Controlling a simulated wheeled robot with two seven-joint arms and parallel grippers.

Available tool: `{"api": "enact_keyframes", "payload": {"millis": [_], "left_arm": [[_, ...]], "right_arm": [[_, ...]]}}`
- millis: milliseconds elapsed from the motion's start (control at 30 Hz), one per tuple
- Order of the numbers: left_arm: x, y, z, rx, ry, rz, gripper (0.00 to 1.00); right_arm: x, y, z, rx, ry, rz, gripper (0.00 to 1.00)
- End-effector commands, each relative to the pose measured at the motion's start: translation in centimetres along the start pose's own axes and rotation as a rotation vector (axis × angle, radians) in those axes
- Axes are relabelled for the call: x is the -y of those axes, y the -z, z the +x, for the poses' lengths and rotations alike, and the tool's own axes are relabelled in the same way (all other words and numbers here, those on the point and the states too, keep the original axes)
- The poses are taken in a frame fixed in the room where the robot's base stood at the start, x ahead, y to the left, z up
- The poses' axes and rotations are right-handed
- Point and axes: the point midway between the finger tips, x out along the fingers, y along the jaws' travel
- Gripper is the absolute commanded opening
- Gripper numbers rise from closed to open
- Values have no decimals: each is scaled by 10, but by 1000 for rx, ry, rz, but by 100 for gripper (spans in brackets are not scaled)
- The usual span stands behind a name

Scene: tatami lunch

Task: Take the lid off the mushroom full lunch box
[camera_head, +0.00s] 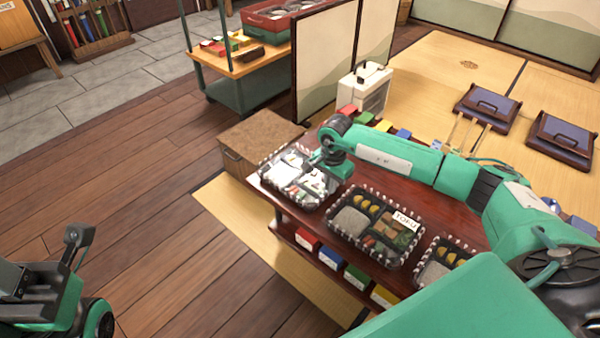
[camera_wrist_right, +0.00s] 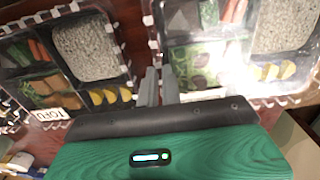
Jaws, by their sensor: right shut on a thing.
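The lunch box (camera_head: 291,190) at the left end of the dark red table has a clear, striped-rim lid; it also shows at the right of the right wrist view (camera_wrist_right: 237,50). Through the lid show rice, greens, mushroom-like slices and yellow pieces. Its label is mostly hidden behind my gripper. My right gripper (camera_head: 320,181) is low over the right side of this box. In the right wrist view its fingers (camera_wrist_right: 161,78) are close together at the box's edge, shut on the lid there. I cannot tell whether the lid is raised.
The box labelled TOFU (camera_head: 374,226) stands just right of it, with another lunch box (camera_head: 444,262) beyond. A brown-topped cabinet (camera_head: 258,140) is at the table's left end. A folding screen (camera_head: 335,62) and white appliance (camera_head: 364,90) stand behind. Floor at left is clear.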

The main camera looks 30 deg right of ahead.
Motion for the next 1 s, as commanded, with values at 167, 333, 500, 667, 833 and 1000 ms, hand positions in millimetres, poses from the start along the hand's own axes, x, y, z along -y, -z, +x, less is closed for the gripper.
{"api": "enact_keyframes", "payload": {"millis": [167,333,500,667,833,1000], "left_arm": [[1,-1,10,0,0,0,36],[1,-1,17,0,0,0,36],[1,-1,24,0,0,0,36],[2,-2,29,0,0,0,36],[2,-2,29,0,0,0,36],[2,-2,29,1,0,0,36]], "right_arm": [[0,0,-14,-1,0,0,0],[0,0,-24,-1,0,0,0],[0,0,-34,-1,0,0,0],[0,0,-42,0,-1,0,0],[0,0,-42,0,-1,0,0],[1,-1,-44,1,0,-6,0]]}}
